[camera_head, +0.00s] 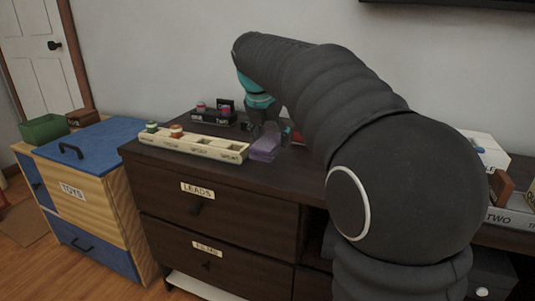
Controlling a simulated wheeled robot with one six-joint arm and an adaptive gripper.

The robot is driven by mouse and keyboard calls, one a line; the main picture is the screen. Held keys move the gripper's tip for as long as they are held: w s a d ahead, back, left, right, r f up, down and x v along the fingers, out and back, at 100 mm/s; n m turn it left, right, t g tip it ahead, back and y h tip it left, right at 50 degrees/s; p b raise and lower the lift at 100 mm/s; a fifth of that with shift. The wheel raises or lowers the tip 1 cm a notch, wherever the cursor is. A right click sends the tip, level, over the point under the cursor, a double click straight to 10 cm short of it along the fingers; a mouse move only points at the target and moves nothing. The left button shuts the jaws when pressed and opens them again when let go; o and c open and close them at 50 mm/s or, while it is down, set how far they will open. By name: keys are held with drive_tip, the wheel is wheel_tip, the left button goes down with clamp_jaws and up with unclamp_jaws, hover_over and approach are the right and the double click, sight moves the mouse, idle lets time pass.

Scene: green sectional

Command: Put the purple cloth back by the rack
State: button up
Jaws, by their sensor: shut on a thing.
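The purple cloth (265,147) shows as a translucent-looking purple block shape on the dark dresser top, at the right end of a cream rack (190,143). My gripper (263,131) points down at the cloth's upper part and is shut on it; the fingertips are small and partly hidden. Whether the cloth touches the dresser or the rack I cannot tell. The cream rack has labelled slots, with a green-topped and an orange-topped piece at its left end. A dark rack (212,119) with red-topped pieces stands behind it.
My arm covers much of the right side. A red thing (297,137) shows partly beside my gripper. A blue-topped toy chest (92,140) with a green bin (44,129) stands left. A white box (486,150) and a grey labelled tray (508,217) are at right.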

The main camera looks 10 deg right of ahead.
drive_tip(key=shift+a+f, duration=0.3)
drive_tip(key=shift+a, duration=0.1)
drive_tip(key=shift+f+b, duration=0.45)
drive_tip(key=shift+f, duration=1.4)
drive_tip(key=shift+f, duration=0.15)
drive_tip(key=o, duration=1.3)
drive_tip(key=shift+r, duration=0.2)
drive_tip(key=p+v, duration=0.2)
drive_tip(key=v, duration=1)
drive_tip(key=shift+s, duration=0.1)
